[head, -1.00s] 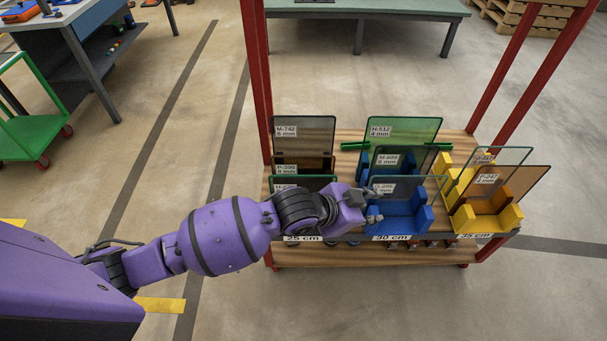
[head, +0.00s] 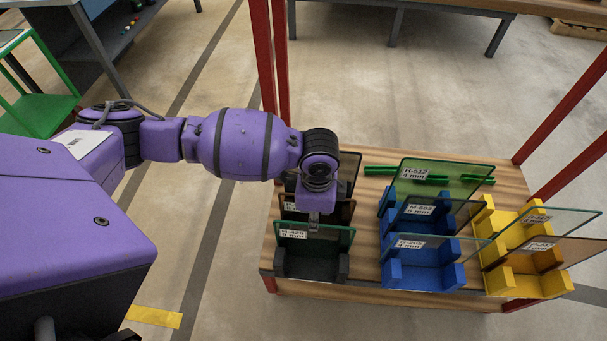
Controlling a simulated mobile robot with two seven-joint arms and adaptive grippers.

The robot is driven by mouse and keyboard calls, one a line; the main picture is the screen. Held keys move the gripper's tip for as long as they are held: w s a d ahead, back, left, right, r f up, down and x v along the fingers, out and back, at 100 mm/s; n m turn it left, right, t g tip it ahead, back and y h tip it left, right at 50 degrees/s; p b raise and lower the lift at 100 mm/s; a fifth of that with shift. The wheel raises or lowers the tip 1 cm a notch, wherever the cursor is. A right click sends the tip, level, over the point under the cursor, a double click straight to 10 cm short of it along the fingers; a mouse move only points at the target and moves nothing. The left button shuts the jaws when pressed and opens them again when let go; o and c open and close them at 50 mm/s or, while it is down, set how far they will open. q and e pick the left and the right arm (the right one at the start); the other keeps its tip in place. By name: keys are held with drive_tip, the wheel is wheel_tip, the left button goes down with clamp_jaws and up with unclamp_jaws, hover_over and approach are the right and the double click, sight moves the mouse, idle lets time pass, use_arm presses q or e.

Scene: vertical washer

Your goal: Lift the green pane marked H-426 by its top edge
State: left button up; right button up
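The green pane (head: 325,242) stands upright in the front of the black holder at the shelf's left. Its small label seems to read H-426, though the print is hard to make out. My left gripper (head: 314,221) points down just at the middle of this pane's top edge. Its fingers look narrow and close together; whether they touch or straddle the edge is unclear. The wrist hides part of the two panes behind. My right gripper is not in view.
A brownish pane (head: 291,207) and a grey pane (head: 349,170) stand behind. The blue holder (head: 424,277) carries several panes, including green H-512 (head: 460,178). The yellow holder (head: 527,285) carries tilted-looking panes. Red posts (head: 264,60) frame the shelf (head: 365,235).

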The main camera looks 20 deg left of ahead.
use_arm(q)
wheel_tip(320, 180, down, 2)
drive_tip(key=shift+f, duration=0.1)
drive_tip(key=f, duration=0.2)
drive_tip(key=shift+w+f, duration=0.25)
drive_tip(key=shift+f, duration=0.65)
drive_tip(key=shift+c, duration=0.8)
clamp_jaws()
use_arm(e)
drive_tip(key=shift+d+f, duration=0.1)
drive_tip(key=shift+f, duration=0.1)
use_arm(q)
drive_tip(key=shift+w+d+r, duration=0.1)
